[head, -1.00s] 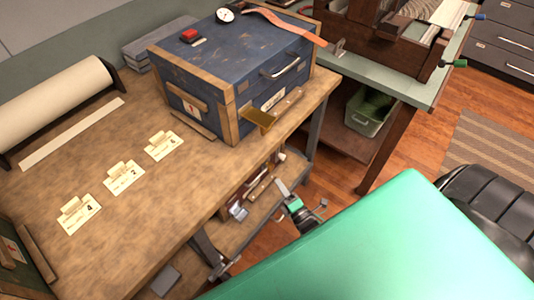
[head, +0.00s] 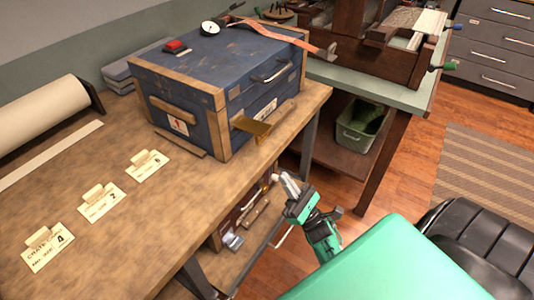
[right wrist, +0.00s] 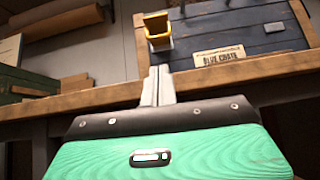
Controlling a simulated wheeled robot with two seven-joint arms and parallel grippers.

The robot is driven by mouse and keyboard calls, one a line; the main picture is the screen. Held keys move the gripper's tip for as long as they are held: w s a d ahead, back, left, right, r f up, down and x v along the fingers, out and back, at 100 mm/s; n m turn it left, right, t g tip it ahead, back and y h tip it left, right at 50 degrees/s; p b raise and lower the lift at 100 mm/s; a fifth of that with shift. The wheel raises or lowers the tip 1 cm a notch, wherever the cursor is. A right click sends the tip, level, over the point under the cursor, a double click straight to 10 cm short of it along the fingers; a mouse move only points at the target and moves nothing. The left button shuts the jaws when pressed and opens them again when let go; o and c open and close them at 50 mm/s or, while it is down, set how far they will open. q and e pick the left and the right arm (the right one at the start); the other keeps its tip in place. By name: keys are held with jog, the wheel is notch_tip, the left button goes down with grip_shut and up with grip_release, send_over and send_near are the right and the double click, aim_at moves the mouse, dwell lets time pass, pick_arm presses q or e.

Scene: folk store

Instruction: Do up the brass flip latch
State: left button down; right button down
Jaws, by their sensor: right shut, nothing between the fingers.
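The blue wooden crate (head: 225,85) with tan edge boards stands on the workbench, lid down. The brass flip latch (head: 252,126) is on its front face, with its plate sticking outward from the crate. The latch also shows in the right wrist view (right wrist: 158,40), above and close to the fingertips in the picture. My right gripper (head: 287,183) is shut and empty, in front of the bench edge and below the latch, apart from it. In the right wrist view its fingers (right wrist: 157,82) point toward the crate front. My left gripper is not in view.
The bench edge (right wrist: 110,97) crosses behind the fingers. A red item (head: 174,46), a dial (head: 210,28) and an orange strap (head: 275,36) lie on the lid. Cards (head: 48,247) stand on the bench. A shelf below holds clutter. A dark stool (head: 480,235) is at right.

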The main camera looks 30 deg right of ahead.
aim_at(253, 133)
jog(key=shift+r, duration=0.1)
